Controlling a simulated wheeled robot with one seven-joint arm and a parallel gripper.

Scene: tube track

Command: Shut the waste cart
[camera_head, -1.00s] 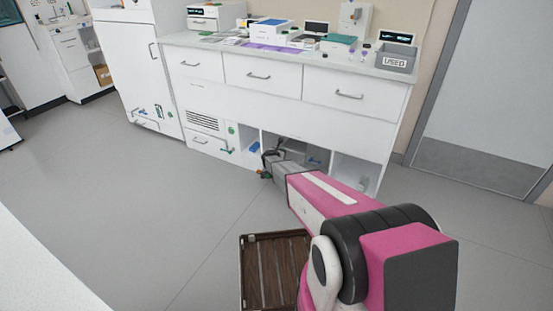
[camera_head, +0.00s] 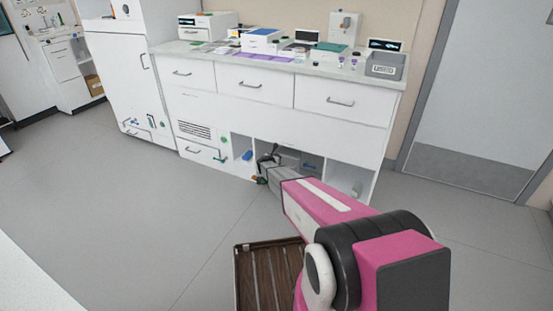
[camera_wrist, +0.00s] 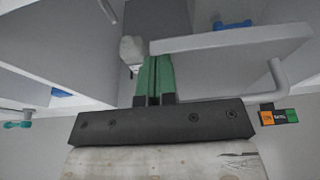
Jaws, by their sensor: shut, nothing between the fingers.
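No part in view is clearly marked as the waste cart. In the wrist view a pale panel (camera_wrist: 225,40) with a light bar handle (camera_wrist: 289,88) juts out just beyond and to the right of my fingertips; it may be part of the cart. A small orange, green and black label (camera_wrist: 278,117) shows beside it. My gripper (camera_wrist: 153,73) has its green fingers together and holds nothing. Its tips are close to the panel's left end; I cannot tell if they touch. In the head view my gripper (camera_head: 266,167) is low at the counter's open compartments, partly hidden by my arm.
The white counter (camera_head: 240,109) has three closed drawers above low open bays. A blue item (camera_head: 247,155) lies in a bay, and another blue item (camera_wrist: 235,24) shows behind the panel. Grey floor (camera_head: 130,215) is clear at left. A grey door (camera_head: 480,100) is at right.

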